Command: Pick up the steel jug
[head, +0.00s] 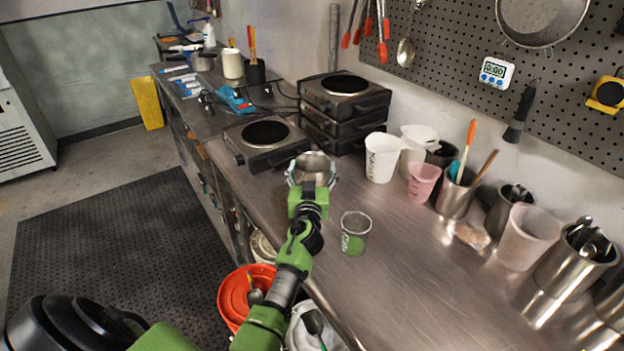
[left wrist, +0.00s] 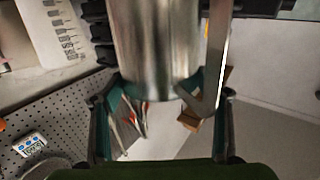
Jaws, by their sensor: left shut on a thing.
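The steel jug (head: 314,164) is a shiny metal vessel near the counter's front edge, just in front of the single hot plate. My left gripper (head: 311,178) reaches it from the front and is shut on it. In the left wrist view, the jug (left wrist: 155,45) fills the upper middle, with a flat steel handle at its right side and the gripper's fingers (left wrist: 163,92) on both sides. I cannot tell whether its base touches the counter. My right gripper is not in view.
A clear cup with green contents (head: 355,232) stands right of my left arm. A single hot plate (head: 266,140) and stacked hot plates (head: 345,108) are behind. White jugs (head: 383,157), a pink cup (head: 423,181) and steel utensil pots line the wall. The counter's front right is clear.

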